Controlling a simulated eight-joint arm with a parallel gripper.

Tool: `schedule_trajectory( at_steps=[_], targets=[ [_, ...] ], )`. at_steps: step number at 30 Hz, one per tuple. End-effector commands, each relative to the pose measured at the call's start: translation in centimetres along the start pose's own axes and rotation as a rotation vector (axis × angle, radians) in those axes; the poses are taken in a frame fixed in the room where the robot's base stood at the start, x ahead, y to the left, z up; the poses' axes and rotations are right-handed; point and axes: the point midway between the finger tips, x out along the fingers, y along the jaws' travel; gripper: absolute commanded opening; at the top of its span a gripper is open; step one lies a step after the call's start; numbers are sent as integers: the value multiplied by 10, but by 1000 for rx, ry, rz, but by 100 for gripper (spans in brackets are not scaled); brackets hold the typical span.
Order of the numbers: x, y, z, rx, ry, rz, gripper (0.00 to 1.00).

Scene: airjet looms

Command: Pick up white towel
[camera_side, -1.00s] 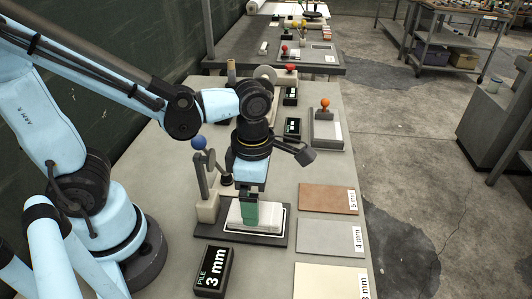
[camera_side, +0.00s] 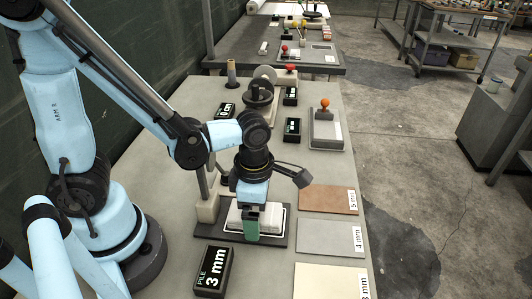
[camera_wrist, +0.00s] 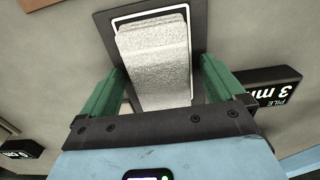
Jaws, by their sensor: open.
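The white towel (camera_wrist: 158,60) is a thick, folded, fluffy block. It lies on a dark plate (camera_wrist: 200,40) with a white outline around the towel. In the side view the towel (camera_side: 240,217) is partly hidden by my gripper (camera_side: 250,232). In the wrist view my gripper (camera_wrist: 165,92) is open, with one green finger on each side of the towel's near end. A strip of space shows beside each finger. I cannot tell whether the fingertips touch the plate.
A black "PILE 3 mm" block (camera_side: 213,271) stands in front of the plate. Sample boards, including a brown one (camera_side: 328,199) and a grey one (camera_side: 330,237), lie to the right. A post stand (camera_side: 208,207) rises at the plate's left.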

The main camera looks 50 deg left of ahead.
Motion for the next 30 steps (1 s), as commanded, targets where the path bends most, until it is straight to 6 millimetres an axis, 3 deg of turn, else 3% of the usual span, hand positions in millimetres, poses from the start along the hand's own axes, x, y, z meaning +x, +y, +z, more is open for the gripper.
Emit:
schedule_trajectory(
  at_steps=[1, 12, 14, 23, 30],
  targets=[
    [0, 0, 0, 0, 0, 0, 93],
    [0, 0, 0, 0, 0, 0, 36],
    [0, 0, 0, 0, 0, 0, 30],
    [-2, 0, 0, 0, 0, 0, 30],
    [-16, 0, 0, 0, 0, 0, 30]
  ],
)
